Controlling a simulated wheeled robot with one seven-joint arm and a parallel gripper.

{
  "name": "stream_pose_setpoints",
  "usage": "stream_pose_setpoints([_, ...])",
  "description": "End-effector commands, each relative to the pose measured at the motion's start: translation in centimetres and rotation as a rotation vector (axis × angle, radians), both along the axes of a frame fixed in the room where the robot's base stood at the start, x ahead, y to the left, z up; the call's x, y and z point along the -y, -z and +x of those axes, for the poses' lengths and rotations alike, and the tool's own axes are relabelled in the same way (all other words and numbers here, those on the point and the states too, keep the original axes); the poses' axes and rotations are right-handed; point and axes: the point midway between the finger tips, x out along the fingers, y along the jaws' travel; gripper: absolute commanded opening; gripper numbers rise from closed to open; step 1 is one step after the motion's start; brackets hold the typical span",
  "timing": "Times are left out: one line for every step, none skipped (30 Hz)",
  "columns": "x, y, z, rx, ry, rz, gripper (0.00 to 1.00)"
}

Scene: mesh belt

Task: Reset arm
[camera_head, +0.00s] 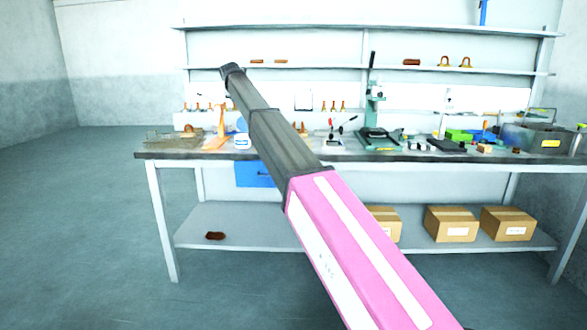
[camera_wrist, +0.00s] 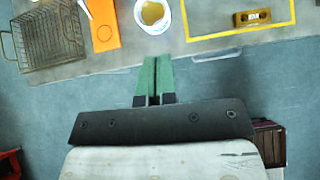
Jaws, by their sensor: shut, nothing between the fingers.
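My gripper (camera_wrist: 157,80) shows in the wrist view with its two green fingers together and nothing between them. It hangs in front of the workbench edge, with the floor and the bench edge behind it. In the head view my arm reaches up and away from the lower right, and I cannot make out the fingers there. The workbench (camera_head: 300,152) stands ahead, partly covered by my arm.
The wrist view shows a wire mesh basket (camera_wrist: 45,38), an orange board (camera_wrist: 102,22), a white bowl (camera_wrist: 153,12) and a yellow-framed area with a small brown block (camera_wrist: 252,17). A green press (camera_head: 375,115) stands on the bench. Cardboard boxes (camera_head: 451,224) sit on the lower shelf. Floor at left is clear.

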Motion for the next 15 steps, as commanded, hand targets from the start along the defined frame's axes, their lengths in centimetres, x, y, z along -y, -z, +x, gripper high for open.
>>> stream_pose_setpoints([0.6, 0.9, -0.3, -0.007, 0.016, 0.013, 0.0])
stream_pose_setpoints([0.8, 1.3, -0.3, -0.011, 0.026, 0.021, 0.0])
stream_pose_setpoints([1.2, 2.0, -0.4, -0.015, 0.039, 0.033, 0.0])
stream_pose_setpoints([1.6, 2.5, -0.5, -0.02, 0.053, 0.044, 0.0])
stream_pose_setpoints([1.9, 3.0, -0.6, -0.024, 0.065, 0.054, 0.0])
stream_pose_setpoints([2.4, 3.8, -0.7, -0.03, 0.082, 0.069, 0.0])
stream_pose_setpoints([2.8, 4.4, -0.9, -0.035, 0.098, 0.082, 0.0])
stream_pose_setpoints([3.2, 5.0, -1.0, -0.039, 0.114, 0.095, 0.0])
stream_pose_setpoints([3.8, 6.1, -1.2, -0.047, 0.138, 0.113, 0.0])
stream_pose_setpoints([4.2, 6.8, -1.4, -0.054, 0.156, 0.128, 0.0])
stream_pose_setpoints([4.7, 7.7, -1.5, -0.06, 0.176, 0.144, 0.0])
stream_pose_setpoints([5.5, 8.7, -1.8, -0.069, 0.205, 0.166, 0.0])
stream_pose_setpoints([6.1, 9.7, -2.0, -0.076, 0.229, 0.186, 0.0])
stream_pose_setpoints([6.7, 10.6, -2.3, -0.083, 0.254, 0.206, 0.0])
stream_pose_setpoints([7.6, 12.1, -2.7, -0.095, 0.292, 0.233, 0.0])
